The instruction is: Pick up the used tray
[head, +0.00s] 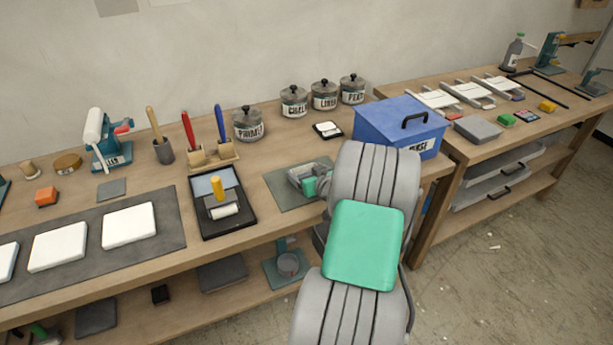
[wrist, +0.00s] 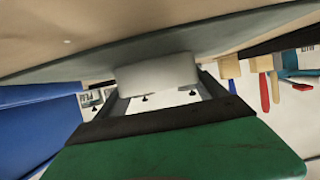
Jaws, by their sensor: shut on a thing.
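My gripper (head: 308,182) is low over a grey-green mat (head: 285,198) on the left bench, partly hidden by my arm in the head view. It is shut on a small pale grey piece, which appears to be the used tray (wrist: 157,73); it lies between the fingers in the wrist view. The wrist view is upside down, with the mat (wrist: 85,62) spreading across its top, close to the held piece. The tray's far side is hidden, and I cannot tell whether it still touches the mat.
A blue lidded box (head: 400,125) stands close right of my gripper. A black tray with a roller (head: 222,212) lies to the left. Lidded jars (head: 294,101) and a brush rack (head: 213,160) stand behind. A small white-topped pad (head: 328,130) lies beyond the mat.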

